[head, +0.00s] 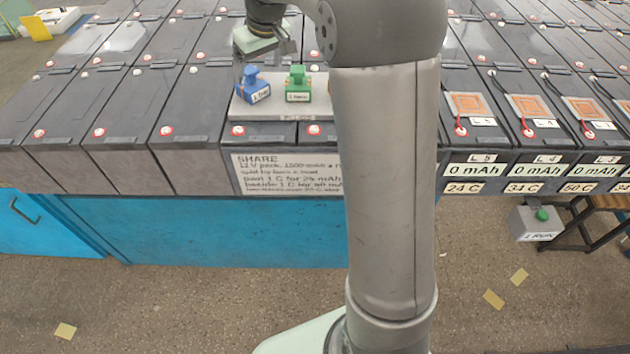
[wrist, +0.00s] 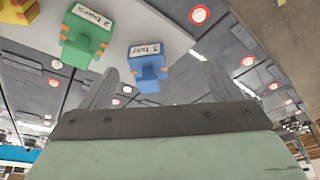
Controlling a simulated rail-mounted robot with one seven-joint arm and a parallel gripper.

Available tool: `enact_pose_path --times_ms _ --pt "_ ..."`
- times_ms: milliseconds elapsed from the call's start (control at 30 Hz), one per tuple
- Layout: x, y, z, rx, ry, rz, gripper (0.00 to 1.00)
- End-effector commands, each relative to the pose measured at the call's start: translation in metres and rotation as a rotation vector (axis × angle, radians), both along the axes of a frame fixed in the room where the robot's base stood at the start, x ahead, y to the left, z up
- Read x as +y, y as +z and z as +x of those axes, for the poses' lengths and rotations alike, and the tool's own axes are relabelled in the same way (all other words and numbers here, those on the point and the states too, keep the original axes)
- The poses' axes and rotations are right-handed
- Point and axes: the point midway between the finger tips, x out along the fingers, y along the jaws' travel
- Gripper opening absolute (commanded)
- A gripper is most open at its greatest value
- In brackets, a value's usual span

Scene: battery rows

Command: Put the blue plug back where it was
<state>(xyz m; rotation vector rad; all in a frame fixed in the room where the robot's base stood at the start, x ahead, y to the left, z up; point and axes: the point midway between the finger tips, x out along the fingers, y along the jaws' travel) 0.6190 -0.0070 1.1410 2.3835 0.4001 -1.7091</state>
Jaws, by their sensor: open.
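The blue plug (head: 253,87) stands at the left end of a pale grey board (head: 265,114) on the battery tops, turned a little compared with the green plug beside it. Its white label shows a 1 in the wrist view (wrist: 147,68). My gripper (head: 264,62) is open and empty, just behind and above the blue plug. In the wrist view the fingers (wrist: 158,82) stand either side of the blue plug's near end in the picture; I cannot tell whether they touch it.
The green plug (head: 298,84) is close to the right. A yellow plug (wrist: 18,10) shows at the wrist view's corner; my arm mostly hides it in the head view. Black batteries (head: 130,105) surround the board. A grey box with a green button (head: 536,222) stands lower right.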

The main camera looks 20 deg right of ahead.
Motion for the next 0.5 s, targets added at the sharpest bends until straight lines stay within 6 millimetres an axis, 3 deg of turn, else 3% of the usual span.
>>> enact_pose_path --times_ms 33,133,300,400,500 --pt "0.005 0.004 -0.038 0.024 -0.024 -0.009 0.85" --pt "0.010 -0.004 -0.118 0.088 -0.097 -0.025 0.85" --pt "0.011 -0.037 -0.248 0.179 -0.218 -0.041 0.85" --pt "0.009 -0.059 -0.305 0.218 -0.269 -0.046 0.85" --pt "0.008 -0.075 -0.341 0.243 -0.304 -0.048 0.85"
